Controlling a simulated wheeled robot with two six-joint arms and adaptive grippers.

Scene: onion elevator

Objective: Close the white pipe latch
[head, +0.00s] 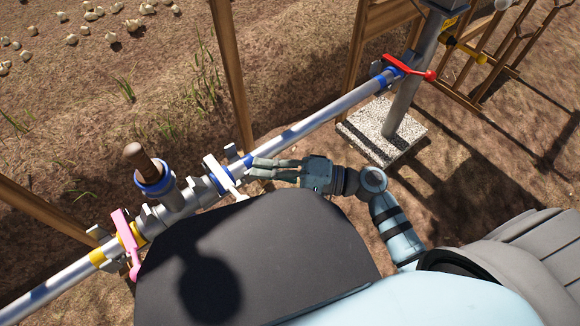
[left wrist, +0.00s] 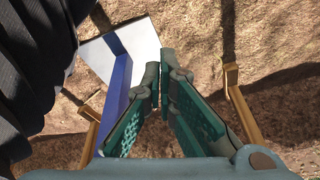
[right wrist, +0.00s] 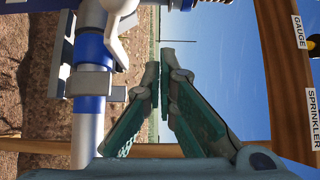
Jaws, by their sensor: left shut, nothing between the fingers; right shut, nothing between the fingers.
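The white pipe latch (head: 222,175) sits on the grey pipe (head: 310,122) next to a blue band, its handle lying across the pipe. My right gripper (head: 252,168) is shut and empty, its fingertips just right of the latch by the pipe; I cannot tell whether they touch it. In the right wrist view the shut fingertips (right wrist: 158,78) are right of the pipe (right wrist: 88,125), and a white part, seemingly the latch (right wrist: 118,6), is at the top edge.
A pink latch (head: 126,240) is lower left on the pipe and a red latch (head: 408,68) is upper right. A short upright pipe with a brown rod (head: 138,157) stands between pink and white. Wooden posts (head: 232,75) and a concrete base (head: 375,132) are nearby.

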